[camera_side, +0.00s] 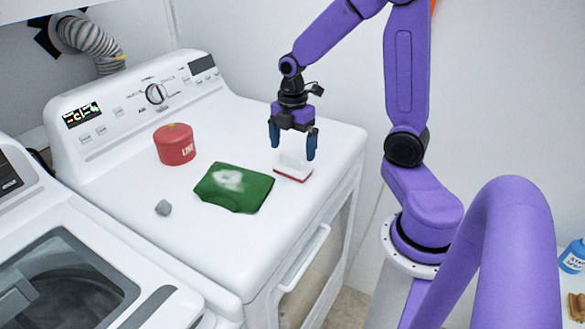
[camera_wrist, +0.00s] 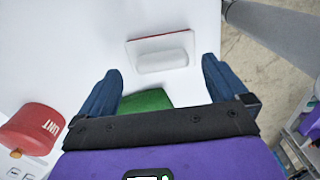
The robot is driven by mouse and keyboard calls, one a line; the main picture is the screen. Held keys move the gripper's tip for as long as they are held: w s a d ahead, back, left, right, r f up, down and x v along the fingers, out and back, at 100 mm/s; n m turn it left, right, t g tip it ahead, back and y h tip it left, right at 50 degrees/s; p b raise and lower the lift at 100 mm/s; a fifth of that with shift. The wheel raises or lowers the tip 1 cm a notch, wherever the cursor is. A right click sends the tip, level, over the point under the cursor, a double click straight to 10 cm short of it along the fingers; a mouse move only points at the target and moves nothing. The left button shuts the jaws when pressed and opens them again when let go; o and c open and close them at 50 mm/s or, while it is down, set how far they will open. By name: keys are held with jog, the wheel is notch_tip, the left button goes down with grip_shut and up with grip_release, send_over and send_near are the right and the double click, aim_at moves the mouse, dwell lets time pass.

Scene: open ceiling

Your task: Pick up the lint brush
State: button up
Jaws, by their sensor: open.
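The lint brush (camera_side: 293,168) is a white block with a red base edge, lying on the white dryer top near its right edge. In the wrist view the lint brush (camera_wrist: 162,52) shows its pale raised handle, ahead of and between the fingers. My gripper (camera_side: 293,145) is open and empty, pointing down above the brush, with its blue fingers apart. In the side view the fingers overlap the brush's upper part, so the exact height gap is hard to tell. The gripper's fingers also show in the wrist view (camera_wrist: 160,85).
A green cloth (camera_side: 234,187) with a white patch lies left of the brush. A red lidded tin (camera_side: 174,145) marked LINT and a small grey lump (camera_side: 163,208) are farther left. The dryer's control panel (camera_side: 140,95) rises at the back. A washer (camera_side: 75,270) stands front left.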

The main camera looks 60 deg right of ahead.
aim_at(293, 157)
jog(key=shift+s+a+f, duration=0.1)
jog(key=shift+a+f, duration=0.05)
jog(key=shift+f, duration=1.65)
jog(key=c, duration=1.1)
jog(key=shift+r, duration=0.4)
notch_tip(293, 157, up, 2)
jog(key=shift+r, duration=0.1)
jog(key=s+a+r, duration=0.3)
jog(key=s+r, duration=0.7)
jog(key=s, duration=0.3)
jog(key=shift+s+a, duration=0.25)
jog(key=shift+a, duration=0.1)
